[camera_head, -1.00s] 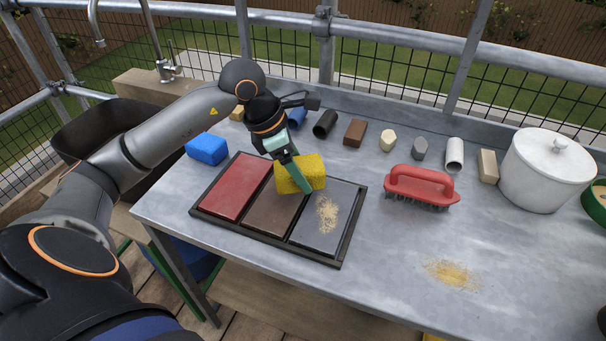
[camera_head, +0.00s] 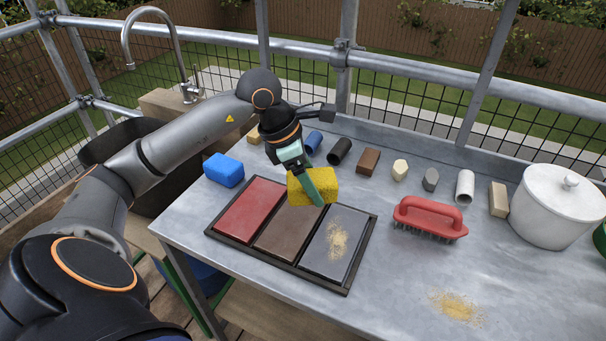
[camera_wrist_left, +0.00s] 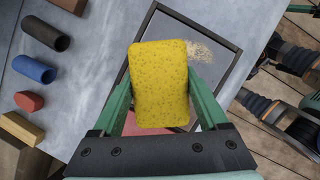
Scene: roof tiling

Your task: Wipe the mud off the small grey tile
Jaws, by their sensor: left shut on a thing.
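The grey tile (camera_head: 328,262) lies at the right end of a dark tray (camera_head: 322,286), with a patch of sandy mud (camera_head: 338,240) on its middle. Beside it in the tray lie a brown tile (camera_head: 283,236) and a red tile (camera_head: 250,208). My left gripper (camera_head: 312,188) is shut on a yellow sponge (camera_head: 326,184) and holds it over the far part of the tray, apart from the mud. In the left wrist view the sponge (camera_wrist_left: 160,85) sits between the green fingers and hides part of the tray. My right gripper is not seen.
A red scrubbing brush (camera_head: 430,217) stands right of the tray. Loose mud (camera_head: 458,306) lies on the bench near its front. A blue sponge (camera_head: 223,170), several small blocks and tubes, and a white lidded pot (camera_head: 556,207) stand around. Bench between tray and loose mud is clear.

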